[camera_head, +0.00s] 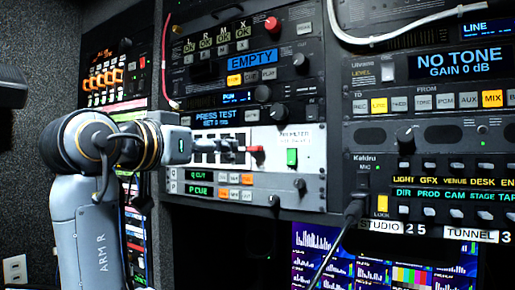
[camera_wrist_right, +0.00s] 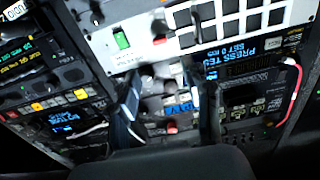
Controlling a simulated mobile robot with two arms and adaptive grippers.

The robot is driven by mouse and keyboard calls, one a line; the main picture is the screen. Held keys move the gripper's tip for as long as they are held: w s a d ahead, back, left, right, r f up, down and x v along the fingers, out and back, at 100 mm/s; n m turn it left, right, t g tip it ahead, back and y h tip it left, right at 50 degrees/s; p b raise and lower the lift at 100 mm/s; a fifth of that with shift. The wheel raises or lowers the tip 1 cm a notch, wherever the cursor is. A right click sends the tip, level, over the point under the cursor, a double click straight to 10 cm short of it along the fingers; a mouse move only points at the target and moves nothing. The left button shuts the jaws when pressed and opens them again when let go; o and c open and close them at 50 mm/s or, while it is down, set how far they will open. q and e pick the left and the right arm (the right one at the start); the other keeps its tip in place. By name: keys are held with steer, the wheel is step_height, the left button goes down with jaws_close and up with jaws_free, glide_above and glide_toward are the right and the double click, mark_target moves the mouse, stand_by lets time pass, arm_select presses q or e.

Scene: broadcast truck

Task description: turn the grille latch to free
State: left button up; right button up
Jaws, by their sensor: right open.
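The white panel marked as an air filter (camera_head: 315,165) has a dark grille of small windows. A red-tipped knob (camera_head: 256,149), which looks like the grille latch, sticks out right of the grille; it also shows in the right wrist view (camera_wrist_right: 159,39), above the fingers. Its exact turn angle is too small to tell. My right gripper (camera_head: 232,146), on the arm marked "ARM R", is in front of the grille, just left of the knob, and hides part of the grille. In the wrist view its jaws (camera_wrist_right: 164,85) are apart and grip nothing. My left gripper is not in view.
A green switch (camera_head: 292,157) is right of the red knob. Button rows (camera_head: 235,194) lie below, and a "PRESS TEST" display (camera_head: 217,117) above. A black cable plug (camera_head: 354,208) and a white cable (camera_head: 400,38) stand out at the right.

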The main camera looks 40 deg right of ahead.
mark_target(252, 147)
steer(key=p+x, duration=0.4)
steer(key=x, duration=0.6)
steer(key=shift+d+r, duration=0.15)
steer(key=shift+d, duration=0.25)
steer(key=shift+w+d+p, duration=0.15)
steer(key=shift+d+p, duration=0.15)
steer(key=shift+w+d, duration=0.1)
steer(key=shift+d, duration=0.2)
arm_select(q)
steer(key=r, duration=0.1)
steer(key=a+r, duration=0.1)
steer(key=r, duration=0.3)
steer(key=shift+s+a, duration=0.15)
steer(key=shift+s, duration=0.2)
arm_select(e)
steer(key=shift+d, duration=0.1)
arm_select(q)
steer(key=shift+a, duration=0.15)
arm_select(e)
jaws_close()
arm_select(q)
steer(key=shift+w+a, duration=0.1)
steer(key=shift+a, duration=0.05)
